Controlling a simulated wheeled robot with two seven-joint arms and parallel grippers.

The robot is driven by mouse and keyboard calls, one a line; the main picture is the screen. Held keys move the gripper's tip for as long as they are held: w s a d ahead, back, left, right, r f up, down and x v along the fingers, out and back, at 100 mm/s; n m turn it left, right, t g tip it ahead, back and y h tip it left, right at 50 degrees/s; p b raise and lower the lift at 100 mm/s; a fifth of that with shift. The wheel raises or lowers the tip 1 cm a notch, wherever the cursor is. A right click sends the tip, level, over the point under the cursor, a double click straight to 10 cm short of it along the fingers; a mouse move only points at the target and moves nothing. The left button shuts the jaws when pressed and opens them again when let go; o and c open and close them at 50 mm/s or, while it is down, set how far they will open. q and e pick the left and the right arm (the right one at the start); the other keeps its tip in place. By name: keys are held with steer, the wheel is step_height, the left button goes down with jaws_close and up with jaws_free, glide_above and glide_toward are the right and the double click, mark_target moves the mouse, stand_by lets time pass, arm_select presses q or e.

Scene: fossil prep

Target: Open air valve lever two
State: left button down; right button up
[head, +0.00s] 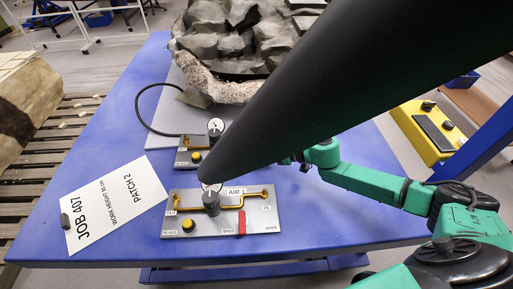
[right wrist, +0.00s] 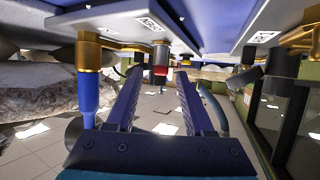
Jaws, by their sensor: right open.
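In the head view the near valve panel, labelled AIR 1 (head: 222,231), has a red lever (head: 241,222) near its SHUT mark. A second valve panel (head: 184,158) with a gauge (head: 215,126) stands behind it. A large black tapered shape covers its right part, so its lever is hidden. My right gripper (right wrist: 159,82) shows in the right wrist view with two fingers apart and nothing clearly held. A red-tipped part (right wrist: 160,70) appears beyond the gap. A blue handle with a brass collar (right wrist: 88,92) is left of the fingers. My left gripper is not in view.
The blue table (head: 105,150) carries a job card (head: 113,204) at left and a large fossil block (head: 225,50) at the back. A hose (head: 140,105) curves beside the far panel. A yellow box (head: 433,128) is at right.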

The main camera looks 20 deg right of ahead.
steer(key=shift+s, duration=0.1)
jaws_close()
